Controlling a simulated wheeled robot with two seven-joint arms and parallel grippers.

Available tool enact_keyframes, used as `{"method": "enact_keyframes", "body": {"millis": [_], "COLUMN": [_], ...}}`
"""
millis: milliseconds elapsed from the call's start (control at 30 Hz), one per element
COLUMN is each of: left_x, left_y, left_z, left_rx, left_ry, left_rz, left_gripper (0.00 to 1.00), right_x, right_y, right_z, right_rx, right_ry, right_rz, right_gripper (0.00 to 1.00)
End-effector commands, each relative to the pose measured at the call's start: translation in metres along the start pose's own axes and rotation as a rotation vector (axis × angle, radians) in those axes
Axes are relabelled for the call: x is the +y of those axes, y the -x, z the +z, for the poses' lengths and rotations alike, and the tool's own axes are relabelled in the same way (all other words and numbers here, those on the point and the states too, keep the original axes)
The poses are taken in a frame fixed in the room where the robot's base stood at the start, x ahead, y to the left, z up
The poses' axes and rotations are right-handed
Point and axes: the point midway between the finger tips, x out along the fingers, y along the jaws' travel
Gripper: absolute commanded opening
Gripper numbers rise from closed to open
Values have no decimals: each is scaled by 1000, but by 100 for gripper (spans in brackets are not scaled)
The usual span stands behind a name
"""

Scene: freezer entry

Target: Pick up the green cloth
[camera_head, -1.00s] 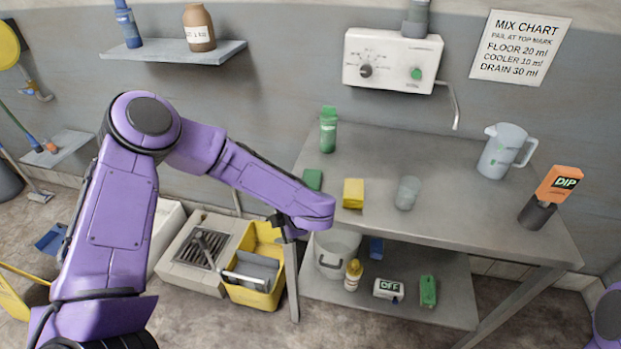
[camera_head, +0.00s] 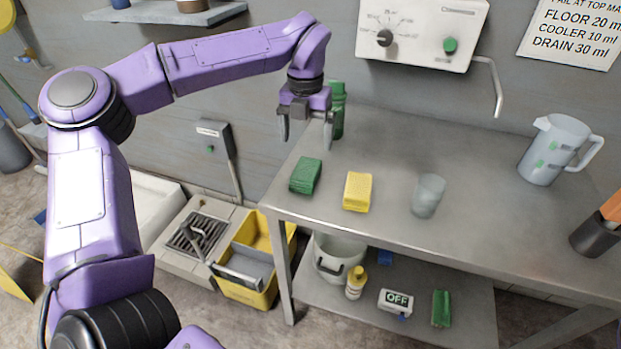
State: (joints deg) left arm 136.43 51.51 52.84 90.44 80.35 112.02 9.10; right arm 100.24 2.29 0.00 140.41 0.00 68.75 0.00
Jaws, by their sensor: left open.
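The green cloth (camera_head: 306,175) is a small folded pad lying on the left end of the steel table (camera_head: 400,165). A yellow cloth or sponge (camera_head: 357,191) lies just right of it, apart from it. My left gripper (camera_head: 306,130) hangs above and behind the green cloth, fingers pointing down, spread and empty. It appears clear of the cloth. It partly covers a green bottle (camera_head: 338,112) at the back of the table. My right gripper is out of view.
A clear cup (camera_head: 428,196) and a jug (camera_head: 556,149) stand further right on the table. A dispenser box (camera_head: 421,33) is on the wall behind. The lower shelf (camera_head: 460,335) holds a bucket (camera_head: 331,262), a yellow bottle (camera_head: 355,282) and another green item (camera_head: 441,308).

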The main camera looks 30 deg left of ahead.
Motion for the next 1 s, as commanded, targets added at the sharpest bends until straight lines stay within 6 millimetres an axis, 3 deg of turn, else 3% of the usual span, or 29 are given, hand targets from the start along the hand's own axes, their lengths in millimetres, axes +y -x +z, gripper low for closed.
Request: {"method": "enact_keyframes", "body": {"millis": [600, 900, 1000], "left_x": [8, 6, 6], "left_y": [-98, -108, -108], "left_z": [0, 1, 1], "left_rx": [3, -1, -1], "left_ry": [9, 8, 8], "left_rz": [3, 2, 2], "left_gripper": [94, 94, 61], "right_x": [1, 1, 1], "right_y": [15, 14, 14], "right_z": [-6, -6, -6], "right_rx": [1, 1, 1], "right_ry": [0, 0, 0], "right_rz": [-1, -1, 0], "right_gripper": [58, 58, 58]}}
